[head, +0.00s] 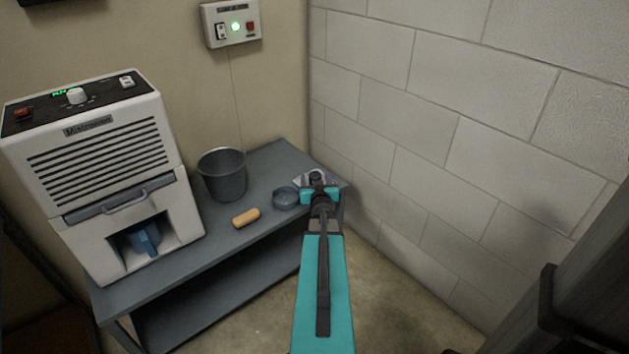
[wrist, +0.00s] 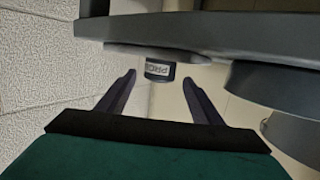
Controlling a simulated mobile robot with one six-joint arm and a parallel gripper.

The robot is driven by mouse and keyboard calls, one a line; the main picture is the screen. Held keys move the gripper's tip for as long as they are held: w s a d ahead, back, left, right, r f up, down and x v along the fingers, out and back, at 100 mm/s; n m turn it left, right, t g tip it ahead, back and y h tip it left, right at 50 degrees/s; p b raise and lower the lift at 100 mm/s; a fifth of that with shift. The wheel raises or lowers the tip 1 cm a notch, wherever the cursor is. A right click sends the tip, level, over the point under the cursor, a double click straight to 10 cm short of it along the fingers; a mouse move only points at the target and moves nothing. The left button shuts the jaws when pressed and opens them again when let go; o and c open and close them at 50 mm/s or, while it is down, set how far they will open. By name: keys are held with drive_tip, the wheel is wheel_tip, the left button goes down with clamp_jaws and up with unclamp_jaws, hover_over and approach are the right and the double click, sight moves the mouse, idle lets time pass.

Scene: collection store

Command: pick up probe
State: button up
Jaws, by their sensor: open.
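The probe (wrist: 160,70) shows in the wrist view as a short dark cylinder with a white label reading "PRO" and part of another letter. It lies between the tips of my gripper (wrist: 159,78), whose two dark fingers are spread apart on either side with gaps. In the head view my gripper (head: 318,182) is over the right end of the grey bench, at the end of my teal arm. The probe cannot be told clearly from my gripper there. Whether the fingers reach fully around it, I cannot tell.
The grey bench (head: 268,160) also carries a dark bucket (head: 223,180), a shallow blue-grey dish (head: 285,199) just left of my gripper, a tan cylinder (head: 246,218) and a large white machine (head: 100,165). A block wall (head: 450,130) stands close on the right.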

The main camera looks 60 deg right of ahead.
sight(315, 172)
drive_tip(key=shift+x, duration=0.8)
drive_tip(key=shift+b+x, duration=0.7)
drive_tip(key=shift+x, duration=1.9)
drive_tip(key=shift+s, duration=0.1)
drive_tip(key=shift+d, duration=0.1)
drive_tip(key=c, duration=1.2)
drive_tip(key=shift+o, duration=0.2)
drive_tip(key=shift+r, duration=0.15)
wheel_tip(315, 172, up, 28)
drive_tip(key=p, duration=2.3)
drive_tip(key=shift+f, duration=0.2)
